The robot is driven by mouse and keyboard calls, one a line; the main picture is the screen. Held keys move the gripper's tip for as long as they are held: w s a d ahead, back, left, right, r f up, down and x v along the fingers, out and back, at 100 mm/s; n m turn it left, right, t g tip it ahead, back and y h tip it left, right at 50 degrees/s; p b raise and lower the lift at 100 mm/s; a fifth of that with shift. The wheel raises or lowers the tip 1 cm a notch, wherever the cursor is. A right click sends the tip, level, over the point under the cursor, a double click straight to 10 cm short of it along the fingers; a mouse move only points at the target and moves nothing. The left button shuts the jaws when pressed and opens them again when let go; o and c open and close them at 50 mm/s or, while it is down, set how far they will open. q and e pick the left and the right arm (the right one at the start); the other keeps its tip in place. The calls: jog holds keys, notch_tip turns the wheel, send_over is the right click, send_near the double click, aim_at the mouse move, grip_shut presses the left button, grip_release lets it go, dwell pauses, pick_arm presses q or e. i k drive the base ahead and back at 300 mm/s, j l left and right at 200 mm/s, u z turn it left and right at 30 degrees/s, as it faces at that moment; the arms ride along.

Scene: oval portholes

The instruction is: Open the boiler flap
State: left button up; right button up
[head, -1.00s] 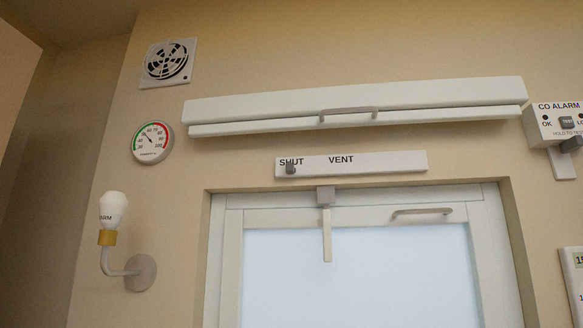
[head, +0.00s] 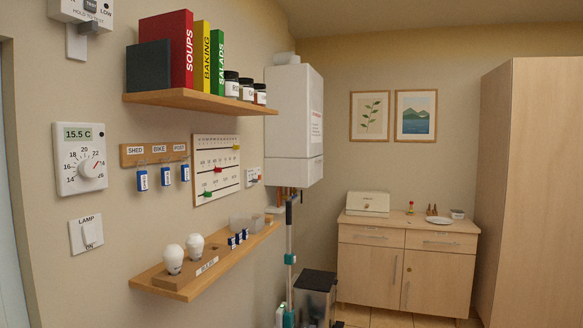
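The boiler (head: 296,115) is a white box on the wall, right of the shelves in the head view. A seam near its bottom marks off a lower panel (head: 295,172), which looks closed and flush with the body. Faint reddish lettering shows on its right-hand side. Copper-coloured pipes come out below it. Neither of my grippers is in view.
An upper shelf (head: 200,99) holds books and jars; a lower shelf (head: 180,285) holds bulbs and small items. A mop-like pole (head: 290,245) and a dark bin (head: 316,292) stand below the boiler. A wooden cabinet (head: 372,262) and a tall cupboard (head: 530,190) stand beyond.

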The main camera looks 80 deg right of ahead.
aim_at(316, 164)
jog(key=z, duration=2.9)
jog(key=i+l+z, duration=0.3)
jog(key=i+l, duration=0.15)
jog(key=i+l+z, duration=0.1)
jog(key=i, duration=0.45)
jog(key=i+l, duration=0.2)
jog(key=i, duration=0.35)
jog(key=i+l+z, duration=0.15)
jog(key=i, duration=0.4)
jog(key=i+l+u, duration=0.15)
jog(key=i, duration=1.5)
